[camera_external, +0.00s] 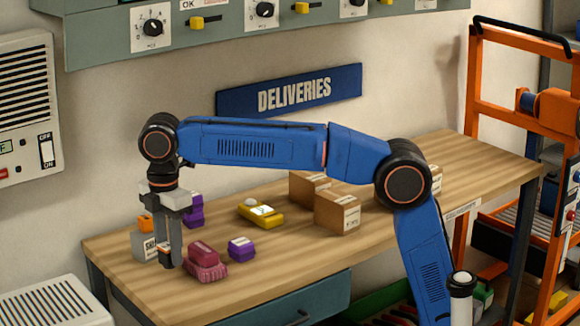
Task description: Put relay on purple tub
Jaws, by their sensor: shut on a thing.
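My gripper (168,259) points straight down over the left end of the wooden workbench. It is shut on a small dark thing with an orange and white part (164,251), mostly hidden by the fingers; it may be the relay, but it is too small to be sure. A small purple box-like thing (241,248) with a pale label sits to the right of my gripper, apart from it. Another purple thing (195,211) stands behind my gripper and is partly hidden by it. I cannot tell which purple thing is the tub.
A pink ribbed thing (204,269) lies close right of my gripper. A grey box (144,246) with an orange piece (146,223) stands just left. A yellow device (261,212) and cardboard boxes (337,211) are farther back. The bench's (290,258) front middle is clear.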

